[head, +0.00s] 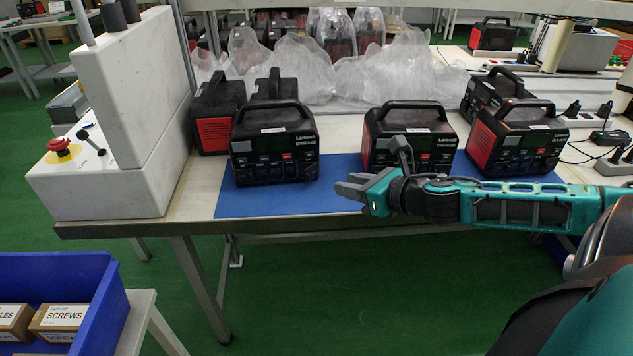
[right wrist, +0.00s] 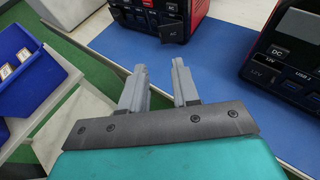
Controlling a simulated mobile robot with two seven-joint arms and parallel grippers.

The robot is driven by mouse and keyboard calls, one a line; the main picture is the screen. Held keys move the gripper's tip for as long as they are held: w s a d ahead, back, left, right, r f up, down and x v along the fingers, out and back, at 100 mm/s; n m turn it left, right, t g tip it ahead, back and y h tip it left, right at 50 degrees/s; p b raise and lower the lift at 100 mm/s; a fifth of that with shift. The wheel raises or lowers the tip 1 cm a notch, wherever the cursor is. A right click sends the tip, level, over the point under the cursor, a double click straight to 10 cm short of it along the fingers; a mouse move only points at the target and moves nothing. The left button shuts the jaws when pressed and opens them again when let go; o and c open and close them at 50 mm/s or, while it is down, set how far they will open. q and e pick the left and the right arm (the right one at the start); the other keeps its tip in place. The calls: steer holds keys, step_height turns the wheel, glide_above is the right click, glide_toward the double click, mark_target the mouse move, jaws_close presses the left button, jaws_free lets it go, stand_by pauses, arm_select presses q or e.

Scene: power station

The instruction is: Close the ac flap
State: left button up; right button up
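The AC flap (right wrist: 174,29) is a small dark flap marked "AC" on the front of a black and red power station (right wrist: 150,12). In the right wrist view it looks tilted out from the front face. In the head view this is the left power station (head: 272,150) on the blue mat; the flap is too small there to judge. My right gripper (head: 352,186) is in front of the mat, right of that station. Its fingers (right wrist: 160,72) are apart with nothing between them, and do not touch the flap. My left gripper is not in view.
A second power station (head: 408,135) stands behind my right gripper, with more to its right (head: 515,140). A white block with a red button (head: 62,147) stands at the left. A blue bin (head: 75,275) is lower left. The blue mat (head: 260,203) has bare room in front.

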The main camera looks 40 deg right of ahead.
steer(key=b, duration=0.1)
glide_toward(309, 177)
steer(key=shift+w+f, duration=0.25)
steer(key=shift+w, duration=0.25)
steer(key=shift+b+x, duration=0.3)
steer(key=shift+x, duration=2.85)
steer(key=shift+f, duration=0.1)
steer(key=shift+c, duration=0.3)
jaws_close()
